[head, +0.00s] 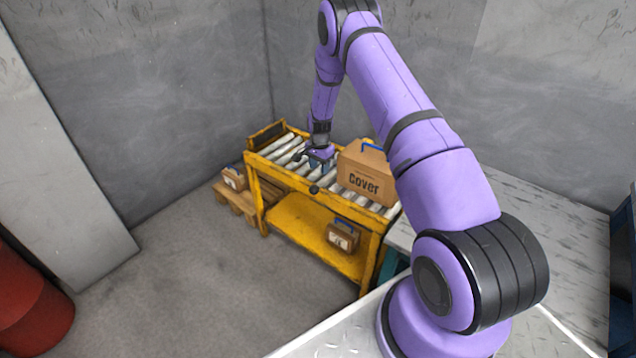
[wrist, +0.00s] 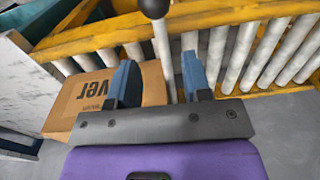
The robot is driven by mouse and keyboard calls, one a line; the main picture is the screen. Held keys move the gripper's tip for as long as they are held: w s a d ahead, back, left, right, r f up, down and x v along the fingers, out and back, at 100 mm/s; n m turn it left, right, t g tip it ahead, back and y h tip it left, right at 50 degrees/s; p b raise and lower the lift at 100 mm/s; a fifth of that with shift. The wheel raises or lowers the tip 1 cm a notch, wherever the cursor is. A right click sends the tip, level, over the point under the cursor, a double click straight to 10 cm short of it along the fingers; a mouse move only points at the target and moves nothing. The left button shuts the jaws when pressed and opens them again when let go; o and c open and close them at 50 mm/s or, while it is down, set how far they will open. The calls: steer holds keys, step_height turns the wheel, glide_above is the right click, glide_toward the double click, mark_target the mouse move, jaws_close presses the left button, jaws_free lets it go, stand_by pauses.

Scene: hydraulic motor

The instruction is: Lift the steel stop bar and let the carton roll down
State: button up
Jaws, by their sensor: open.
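A black ball knob (head: 314,190) shows at the conveyor's front rail. In the wrist view the knob (wrist: 154,8) is at the top, with what looks like the steel stop bar (wrist: 163,48) running down from it. My gripper (head: 320,162) is open over the rollers, left of the carton. In the wrist view its blue fingers (wrist: 158,78) stand either side of the bar, apparently apart from it.
The yellow conveyor frame (head: 345,262) stands near the corner walls. A small carton (head: 342,236) sits on its lower shelf. Another (head: 235,178) sits on a wooden pallet (head: 238,203) at the left. A red drum (head: 30,305) stands far left. Floor in front is clear.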

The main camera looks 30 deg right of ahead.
step_height(320, 180, down, 8)
steer(key=shift+r, duration=0.1)
stand_by(0.4)
jaws_close()
